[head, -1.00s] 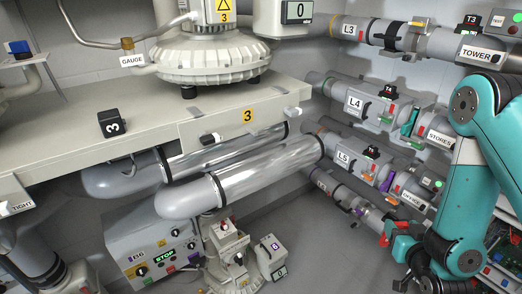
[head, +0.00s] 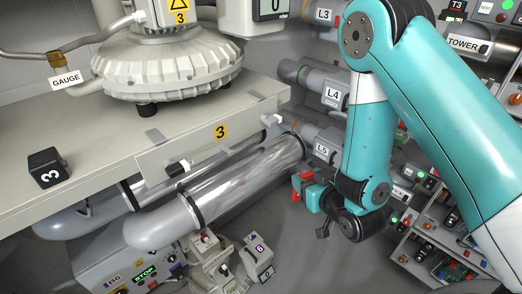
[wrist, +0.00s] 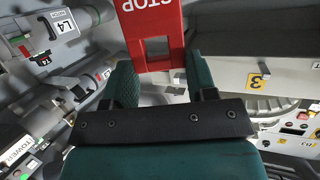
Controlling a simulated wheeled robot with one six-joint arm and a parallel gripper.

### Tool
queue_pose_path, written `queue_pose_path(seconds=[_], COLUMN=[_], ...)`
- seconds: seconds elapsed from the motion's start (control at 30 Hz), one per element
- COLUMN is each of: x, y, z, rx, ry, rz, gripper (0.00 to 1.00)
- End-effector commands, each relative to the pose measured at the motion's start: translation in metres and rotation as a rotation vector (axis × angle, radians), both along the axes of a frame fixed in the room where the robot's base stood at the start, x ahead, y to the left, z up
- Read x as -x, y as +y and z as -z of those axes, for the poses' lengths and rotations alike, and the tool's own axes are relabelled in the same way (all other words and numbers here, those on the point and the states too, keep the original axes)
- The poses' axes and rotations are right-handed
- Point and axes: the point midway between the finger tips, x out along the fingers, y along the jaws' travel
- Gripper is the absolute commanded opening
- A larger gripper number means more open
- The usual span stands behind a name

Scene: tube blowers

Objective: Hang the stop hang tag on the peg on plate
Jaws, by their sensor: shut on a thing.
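The red stop hang tag (wrist: 150,22) is in my gripper (wrist: 156,78), clamped between the two green fingers in the wrist view. White STOP lettering and a rectangular opening show on it. In the head view the tag (head: 300,182) is a small red patch at my gripper (head: 309,192), below and right of the bench corner. A grey plate (head: 180,158) is on the bench's front side. A white stub (head: 272,120), perhaps the peg, sticks out near its right end. A smaller black-and-white piece (head: 178,166) sits at its lower edge. I cannot tell which is the peg.
Shiny pipes (head: 245,180) run below the plate. Labelled pipes and a rack of devices (head: 445,230) stand right, partly behind my arm. Open space shows around the gripper.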

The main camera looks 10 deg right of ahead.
Motion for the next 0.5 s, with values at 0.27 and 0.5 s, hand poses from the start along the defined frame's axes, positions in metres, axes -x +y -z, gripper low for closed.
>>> queue_pose_path(seconds=[0.27,0.5], x=[0.031,0.045], y=[0.095,0.121], z=[-0.084,-0.099], rx=[0.001,0.002], ry=[-0.002,0.000], rz=[-0.249,-0.319], gripper=[0.26,0.26])
